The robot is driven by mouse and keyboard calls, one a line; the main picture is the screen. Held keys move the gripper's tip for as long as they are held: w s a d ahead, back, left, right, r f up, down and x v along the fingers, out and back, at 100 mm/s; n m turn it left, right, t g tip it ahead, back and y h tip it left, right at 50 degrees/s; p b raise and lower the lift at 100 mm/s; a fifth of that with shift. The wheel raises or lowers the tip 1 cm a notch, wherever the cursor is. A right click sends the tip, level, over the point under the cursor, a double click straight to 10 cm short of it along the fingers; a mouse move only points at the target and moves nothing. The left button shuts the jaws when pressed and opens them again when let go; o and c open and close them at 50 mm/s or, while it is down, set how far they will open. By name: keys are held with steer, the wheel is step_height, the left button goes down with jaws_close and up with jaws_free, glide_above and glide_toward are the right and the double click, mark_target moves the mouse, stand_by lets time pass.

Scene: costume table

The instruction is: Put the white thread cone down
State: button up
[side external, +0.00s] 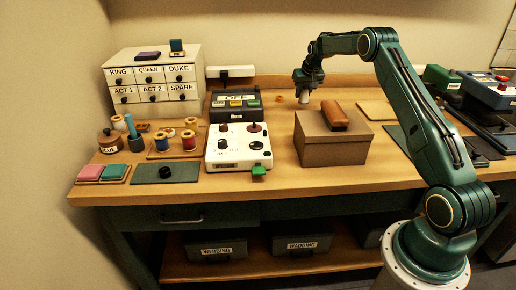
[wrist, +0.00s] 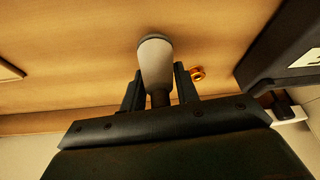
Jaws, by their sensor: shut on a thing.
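The white thread cone (wrist: 155,62) is held between the two dark fingers of my gripper (wrist: 160,88) in the wrist view. Its wider end points away from the fingers, and wood shows behind it. In the side external view my gripper (side external: 304,92) is behind the brown box, over the back of the table (side external: 285,170). A small pale part of the cone (side external: 304,97) shows under the gripper there. Whether the cone touches the tabletop I cannot tell.
A brown box (side external: 325,152) with a brown roll (side external: 334,116) on its lid stands in front of my gripper. A control unit (side external: 238,146) is to the left. A small orange-gold ring (wrist: 197,74) lies near the cone. Bare wood shows around the cone.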

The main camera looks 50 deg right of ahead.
mark_target(303, 100)
steer(key=shift+f, duration=1.75)
steer(key=shift+f, duration=0.15)
steer(key=o, duration=1)
steer(key=shift+o, duration=0.2)
steer(key=v, duration=1.2)
